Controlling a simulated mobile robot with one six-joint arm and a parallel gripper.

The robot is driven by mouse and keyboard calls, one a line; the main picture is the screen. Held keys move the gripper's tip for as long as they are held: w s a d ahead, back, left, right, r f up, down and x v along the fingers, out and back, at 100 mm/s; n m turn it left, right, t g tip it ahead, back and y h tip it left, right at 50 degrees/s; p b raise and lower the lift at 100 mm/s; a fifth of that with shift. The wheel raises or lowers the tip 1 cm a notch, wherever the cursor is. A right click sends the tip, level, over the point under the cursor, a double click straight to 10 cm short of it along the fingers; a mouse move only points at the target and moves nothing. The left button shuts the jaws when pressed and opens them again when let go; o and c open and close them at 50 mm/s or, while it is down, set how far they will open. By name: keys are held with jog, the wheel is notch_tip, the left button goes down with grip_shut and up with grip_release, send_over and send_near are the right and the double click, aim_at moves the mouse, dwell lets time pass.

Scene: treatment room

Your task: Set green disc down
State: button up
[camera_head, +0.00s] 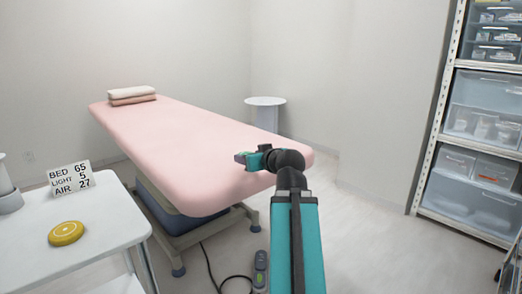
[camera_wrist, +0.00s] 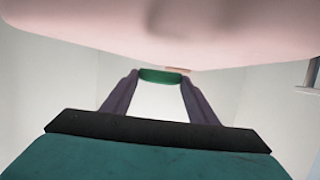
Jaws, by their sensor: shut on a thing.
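My gripper (camera_head: 243,158) is over the near right part of the pink treatment bed (camera_head: 190,145) in the head view. In the wrist view its two purple fingers (camera_wrist: 160,82) are shut on the green disc (camera_wrist: 160,76), which spans the gap between the fingertips. The disc is seen nearly edge-on there, and the pink bed fills the top of that picture. In the head view the disc is too small to make out clearly. I cannot tell how high it is above the bed.
Folded towels (camera_head: 132,95) lie at the bed's far end. A round white stand (camera_head: 265,101) is behind the bed. Shelves with bins (camera_head: 485,105) stand at the right.

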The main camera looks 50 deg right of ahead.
jog(key=shift+w+d+p, duration=0.35)
jog(key=shift+d+p, duration=0.05)
jog(key=shift+d, duration=0.2)
jog(key=shift+w+d+p, duration=0.3)
jog(key=shift+d+p, duration=0.05)
jog(key=shift+d, duration=0.2)
jog(key=shift+w+p, duration=0.1)
jog(key=shift+p, duration=0.5)
jog(key=w+d+p, duration=0.1)
jog(key=p, duration=0.6)
jog(key=shift+d, duration=0.1)
jog(key=d+p, duration=0.1)
jog(key=p, duration=0.6)
jog(key=shift+f, duration=0.15)
jog(key=shift+w+d+f, duration=0.25)
jog(key=shift+w+d, duration=0.1)
jog(key=shift+d, duration=0.2)
jog(key=shift+w+d+f+b, duration=0.1)
jog(key=shift+w+d+b, duration=0.1)
jog(key=shift+w+d, duration=0.6)
jog(key=shift+w+d+f+b, duration=0.1)
jog(key=shift+w+d+b, duration=0.15)
jog(key=shift+d, duration=0.9)
jog(key=shift+w+d+f+b, duration=0.15)
jog(key=shift+w+d, duration=0.45)
jog(key=shift+d, duration=0.4)
jog(key=shift+f+b, duration=0.55)
jog(key=shift+f, duration=1.15)
